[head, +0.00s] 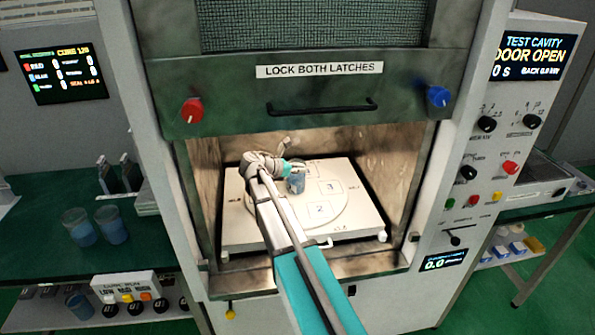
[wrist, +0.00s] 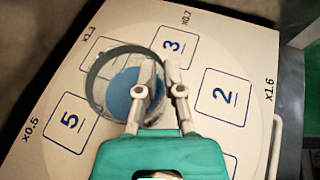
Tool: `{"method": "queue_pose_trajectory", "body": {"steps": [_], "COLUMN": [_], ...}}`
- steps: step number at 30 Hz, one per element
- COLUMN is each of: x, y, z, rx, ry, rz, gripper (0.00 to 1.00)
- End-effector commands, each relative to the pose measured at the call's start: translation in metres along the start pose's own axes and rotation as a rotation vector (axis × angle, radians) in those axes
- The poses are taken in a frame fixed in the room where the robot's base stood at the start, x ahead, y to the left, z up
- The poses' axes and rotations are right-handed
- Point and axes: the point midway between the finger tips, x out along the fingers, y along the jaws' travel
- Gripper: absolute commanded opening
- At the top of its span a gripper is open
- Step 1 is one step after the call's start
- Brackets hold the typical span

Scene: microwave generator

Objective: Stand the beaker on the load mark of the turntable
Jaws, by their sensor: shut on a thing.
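The beaker (head: 296,182) is clear with blue liquid, inside the open cavity over the turntable. My gripper (head: 288,165) is shut on its rim side. In the wrist view, the beaker (wrist: 108,85) is left of my fingertips (wrist: 163,68); one finger overlaps the rim and the other shows outside it. The pale round turntable (head: 285,217) carries square numbered marks; 5, 3 and 2 are readable in the wrist view. The beaker partly covers another square, whose number is hidden. I cannot tell which square is the load mark, or whether the beaker's base touches the turntable.
The cavity's side walls and raised door (head: 315,92) surround my arm closely. A white square tray (head: 350,230) bears the turntable. Two more beakers with blue liquid (head: 111,226) stand on the green bench at left. The control panel at right reads door open.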

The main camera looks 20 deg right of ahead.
Motion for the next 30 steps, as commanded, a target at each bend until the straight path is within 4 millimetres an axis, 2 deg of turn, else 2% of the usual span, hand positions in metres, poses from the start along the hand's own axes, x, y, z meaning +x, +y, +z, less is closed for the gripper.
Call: {"method": "queue_pose_trajectory", "body": {"steps": [3,4,9,24,30], "x": [0.001,0.001,0.001,0.0,-0.018], "y": [0.0,0.0,0.0,0.0,0.0], "z": [-0.003,-0.002,-0.002,0.001,0.002], "rx": [0.0,0.0,0.0,0.0,0.0], "ry": [-0.001,0.0,0.0,0.0,0.0], "rz": [0.0,0.0,0.0,-0.001,0.0], "gripper": [0.0,0.16,0.48,0.48,0.48]}}
